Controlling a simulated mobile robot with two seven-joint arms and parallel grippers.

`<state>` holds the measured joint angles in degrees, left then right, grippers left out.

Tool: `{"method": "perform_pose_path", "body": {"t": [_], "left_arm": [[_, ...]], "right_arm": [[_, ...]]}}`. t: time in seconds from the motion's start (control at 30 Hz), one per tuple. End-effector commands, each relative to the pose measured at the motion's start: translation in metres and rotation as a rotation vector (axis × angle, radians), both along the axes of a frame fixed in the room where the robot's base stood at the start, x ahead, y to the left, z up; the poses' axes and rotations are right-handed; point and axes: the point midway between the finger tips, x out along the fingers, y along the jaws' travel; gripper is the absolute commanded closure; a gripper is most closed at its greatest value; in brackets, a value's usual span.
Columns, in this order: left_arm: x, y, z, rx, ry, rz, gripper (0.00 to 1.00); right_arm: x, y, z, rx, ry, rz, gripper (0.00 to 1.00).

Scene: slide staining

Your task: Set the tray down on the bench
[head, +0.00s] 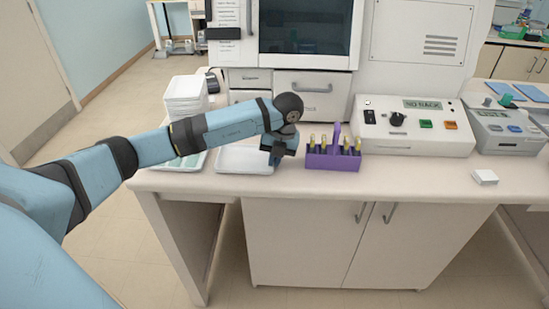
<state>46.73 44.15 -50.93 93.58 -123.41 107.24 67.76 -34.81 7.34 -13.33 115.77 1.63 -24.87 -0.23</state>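A shallow white tray (238,161) is at the bench's (420,184) front left, level, and appears to rest on the bench top. My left gripper (275,159) points down at the tray's right end, just left of a purple rack (333,161). Its fingers are small and dark, so I cannot tell whether they are open or closed on the tray's edge. The purple rack stands upright on the bench and holds several yellow-topped vials. My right gripper is out of view.
Another white tray with greenish items (190,163) lies left of the tray, partly behind my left arm. A stack of white containers (186,98) stands behind. A control unit reading "NO RACK" (412,140) is right of the rack. A small white box (484,177) sits front right, with clear bench between.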

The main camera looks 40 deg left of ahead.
Motion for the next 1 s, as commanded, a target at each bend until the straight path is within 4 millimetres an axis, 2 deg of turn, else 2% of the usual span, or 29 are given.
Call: {"method": "perform_pose_path", "body": {"t": [0.2, 0.23, 0.3, 0.33, 0.67, 0.77, 1.0], "left_arm": [[0.0, 0.0, -0.004, 0.0, 0.0, 0.0, 1.0], [0.0, 0.0, -0.002, 0.0, 0.0, 0.0, 0.89], [0.0, 0.0, -0.002, 0.0, 0.0, 0.0, 0.73], [0.0, 0.0, -0.002, 0.0, 0.0, 0.0, 0.7], [0.0, 0.0, 0.003, 0.0, -0.002, 0.001, 0.7], [0.002, -0.002, 0.014, -0.001, -0.004, 0.0, 0.7], [0.008, -0.011, 0.065, -0.001, -0.005, -0.001, 0.7]], "right_arm": [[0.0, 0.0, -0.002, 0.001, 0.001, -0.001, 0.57], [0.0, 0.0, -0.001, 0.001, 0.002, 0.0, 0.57], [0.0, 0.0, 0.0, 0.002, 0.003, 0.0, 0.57], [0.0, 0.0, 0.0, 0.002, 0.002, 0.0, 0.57], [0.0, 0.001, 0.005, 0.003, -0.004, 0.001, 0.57], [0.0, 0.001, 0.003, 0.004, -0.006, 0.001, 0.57], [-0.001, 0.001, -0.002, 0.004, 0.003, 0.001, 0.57]]}}
